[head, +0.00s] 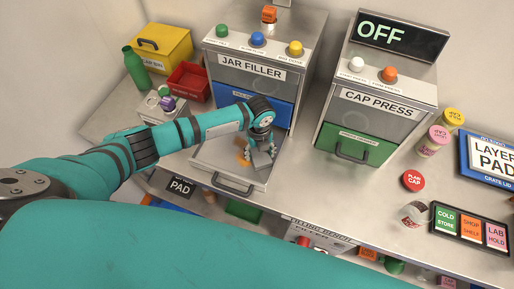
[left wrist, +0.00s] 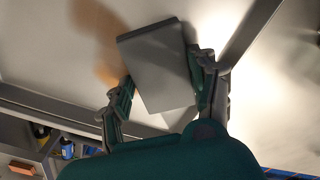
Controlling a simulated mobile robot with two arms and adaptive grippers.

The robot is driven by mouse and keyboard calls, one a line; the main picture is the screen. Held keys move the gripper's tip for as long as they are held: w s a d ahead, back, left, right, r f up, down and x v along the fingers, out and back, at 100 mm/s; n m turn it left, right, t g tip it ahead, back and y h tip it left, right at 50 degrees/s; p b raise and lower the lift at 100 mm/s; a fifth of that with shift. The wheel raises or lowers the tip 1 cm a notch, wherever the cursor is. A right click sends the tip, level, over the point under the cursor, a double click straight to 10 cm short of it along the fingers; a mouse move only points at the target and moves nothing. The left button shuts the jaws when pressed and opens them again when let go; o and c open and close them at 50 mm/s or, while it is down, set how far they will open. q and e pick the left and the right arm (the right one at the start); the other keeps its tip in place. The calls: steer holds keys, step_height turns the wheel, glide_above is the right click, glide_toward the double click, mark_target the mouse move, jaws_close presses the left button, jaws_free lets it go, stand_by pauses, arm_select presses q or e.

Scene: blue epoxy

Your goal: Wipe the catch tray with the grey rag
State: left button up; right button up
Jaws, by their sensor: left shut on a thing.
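The catch tray (head: 207,163) is a grey metal drawer with a front handle, pulled out below the jar filler; its floor also shows in the left wrist view (left wrist: 40,50). An orange-brown smear (head: 241,156) lies on the tray floor; it looks blurred in the left wrist view (left wrist: 98,35). The grey rag (left wrist: 158,65) is a flat grey pad between the fingers of my left gripper (left wrist: 163,90). In the head view the left gripper (head: 262,150) is over the tray, shut on the rag (head: 262,160), right beside the smear. I cannot tell whether the rag touches the floor. My right gripper is not in view.
The jar filler (head: 252,62) stands behind the tray, and the cap press (head: 385,100) is to its right. Jars, a red cap and a label tray occupy the right bench.

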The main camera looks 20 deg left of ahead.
mark_target(238, 153)
arm_select(q)
steer(key=shift+s+p, duration=0.4)
steer(key=shift+s, duration=0.3)
steer(key=shift+w+a+f, duration=0.1)
steer(key=shift+a, duration=3.5)
steer(key=shift+a+p, duration=0.35)
steer(key=shift+a, duration=1.35)
steer(key=shift+w+a, duration=0.15)
steer(key=shift+a, duration=1.55)
step_height(238, 153, up, 2)
steer(key=shift+r+p, duration=0.25)
steer(key=shift+p, duration=0.45)
steer(key=shift+r, duration=1.85)
